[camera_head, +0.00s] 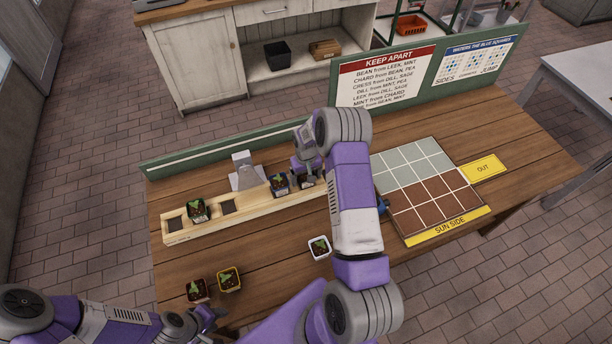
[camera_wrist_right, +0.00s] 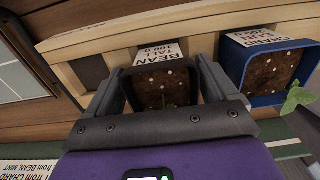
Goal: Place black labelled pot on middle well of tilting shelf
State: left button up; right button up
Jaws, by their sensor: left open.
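The tilting shelf (camera_head: 255,200) is a long pale wooden tray with square wells at the table's back left. My right gripper (camera_head: 306,178) has its fingers close against both sides of a black pot labelled BEAN (camera_wrist_right: 160,82), at the shelf. I cannot tell whether the pot rests in a well. A blue pot labelled CHARD (camera_wrist_right: 270,70) stands beside it and also shows in the head view (camera_head: 279,185). An empty well (camera_wrist_right: 90,70) lies on its other side. Another dark pot (camera_head: 198,211) stands further left on the shelf. My left gripper (camera_head: 208,318) is open and empty at the front left.
A red pot (camera_head: 197,291), a yellow pot (camera_head: 229,279) and a white pot (camera_head: 319,248) stand on the table. A grey device (camera_head: 244,171) stands behind the shelf. A planting grid (camera_head: 425,185) and yellow OUT mat (camera_head: 483,169) lie right. My right arm hides the shelf's right end.

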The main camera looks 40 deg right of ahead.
jog(key=shift+o, duration=0.4)
jog(key=shift+r, duration=0.2)
notch_tip(320, 180, up, 12)
jog(key=shift+b, duration=0.35)
